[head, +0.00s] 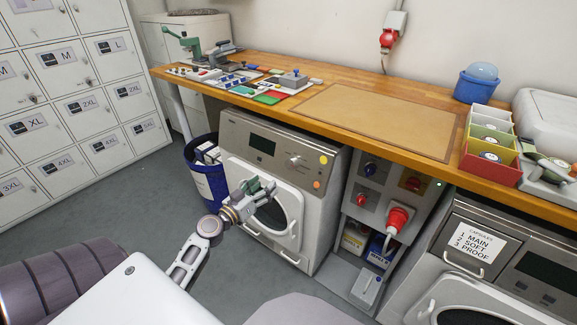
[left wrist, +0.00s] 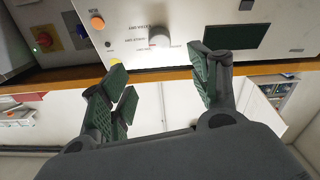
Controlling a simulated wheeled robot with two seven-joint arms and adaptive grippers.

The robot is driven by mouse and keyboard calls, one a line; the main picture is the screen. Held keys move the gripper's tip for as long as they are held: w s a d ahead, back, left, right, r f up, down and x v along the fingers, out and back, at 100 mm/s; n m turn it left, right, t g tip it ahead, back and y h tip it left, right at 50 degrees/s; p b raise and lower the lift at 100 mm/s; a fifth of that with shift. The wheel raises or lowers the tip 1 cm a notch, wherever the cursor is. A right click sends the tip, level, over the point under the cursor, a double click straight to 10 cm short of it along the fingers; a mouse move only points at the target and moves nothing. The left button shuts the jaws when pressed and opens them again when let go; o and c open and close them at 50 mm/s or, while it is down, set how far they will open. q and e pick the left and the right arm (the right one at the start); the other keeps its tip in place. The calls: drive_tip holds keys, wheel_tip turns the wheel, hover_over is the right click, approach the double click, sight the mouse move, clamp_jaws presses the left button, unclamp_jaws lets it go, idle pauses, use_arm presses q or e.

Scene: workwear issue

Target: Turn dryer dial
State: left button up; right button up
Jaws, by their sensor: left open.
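The dryer (head: 231,132) is the silver-fronted machine under the counter, with a dark display, a round door and a few orange and yellow buttons. Its dial (head: 295,161) is a small pale knob right of the display. The dial also shows in the left wrist view (left wrist: 159,38), in front of the gap between the fingers. My left gripper (head: 258,188) is open and empty. In the head view it is in front of the dryer door, lower and left of the dial, apart from it. My right gripper is not in view.
A wooden counter (head: 345,82) runs above the dryer. A blue bin (head: 207,185) stands left of it. A control panel (head: 382,175) with a red plug (head: 397,220) is to the right, then a second machine (head: 510,240). The floor in front is clear.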

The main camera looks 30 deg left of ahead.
use_arm(q)
drive_tip(key=shift+w, duration=0.15)
drive_tip(key=p, duration=0.3)
approach(289, 164)
drive_tip(key=shift+w, duration=2.05)
drive_tip(key=shift+w+d+r, duration=0.15)
drive_tip(key=shift+w, duration=0.45)
drive_tip(key=shift+w+d, duration=0.15)
drive_tip(key=shift+w, duration=1.45)
drive_tip(key=shift+w+p, duration=0.1)
drive_tip(key=shift+p, duration=0.2)
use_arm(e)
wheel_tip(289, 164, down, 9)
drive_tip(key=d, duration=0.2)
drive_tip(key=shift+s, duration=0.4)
use_arm(q)
drive_tip(key=shift+c, duration=0.3)
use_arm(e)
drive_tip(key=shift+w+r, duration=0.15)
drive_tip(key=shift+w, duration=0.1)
